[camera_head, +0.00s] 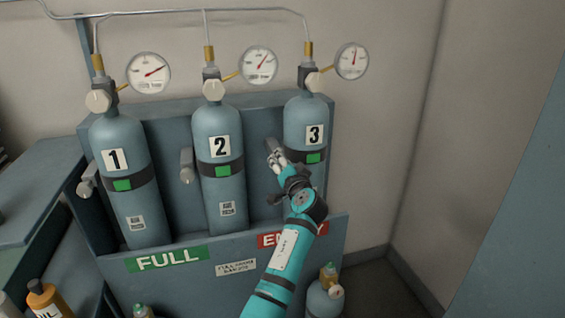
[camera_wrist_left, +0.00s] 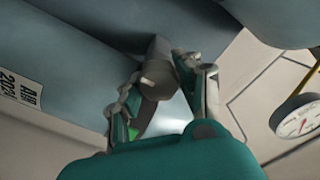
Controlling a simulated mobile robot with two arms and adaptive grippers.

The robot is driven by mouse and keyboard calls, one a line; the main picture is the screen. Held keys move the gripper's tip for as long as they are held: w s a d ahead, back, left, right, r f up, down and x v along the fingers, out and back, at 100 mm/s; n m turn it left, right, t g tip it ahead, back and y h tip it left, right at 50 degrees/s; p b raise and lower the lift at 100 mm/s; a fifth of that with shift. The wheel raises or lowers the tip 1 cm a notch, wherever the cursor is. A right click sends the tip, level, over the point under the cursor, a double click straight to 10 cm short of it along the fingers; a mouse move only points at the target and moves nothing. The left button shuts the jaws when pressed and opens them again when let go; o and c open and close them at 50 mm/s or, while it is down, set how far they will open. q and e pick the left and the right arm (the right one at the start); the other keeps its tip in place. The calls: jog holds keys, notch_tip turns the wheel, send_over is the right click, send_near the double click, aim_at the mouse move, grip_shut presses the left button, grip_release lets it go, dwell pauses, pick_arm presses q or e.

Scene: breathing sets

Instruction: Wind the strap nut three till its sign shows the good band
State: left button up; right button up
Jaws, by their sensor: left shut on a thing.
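Cylinder three (camera_head: 306,125) stands upright at the right end of the rack, with a dark strap around it. A green sign (camera_head: 313,158) shows on that strap. The strap nut three, a grey knob (camera_head: 272,146), sticks out at the cylinder's left side. My left gripper (camera_head: 277,160) is at this nut. In the left wrist view the round end of the nut (camera_wrist_left: 156,80) lies between the two fingers (camera_wrist_left: 158,92), which are shut on it. A bit of green shows behind the left finger there. My forearm covers the lower part of cylinder three. My right gripper is not in view.
Cylinders one (camera_head: 120,205) and two (camera_head: 221,195) stand to the left, each with a green sign and its own grey knob. Gauges and pipes run above. A small tank (camera_head: 325,300) stands on the floor at right, and bottles (camera_head: 45,298) at lower left.

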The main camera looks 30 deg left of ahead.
pick_arm(q)
jog(key=o, duration=1.2)
jog(key=v, duration=1.2)
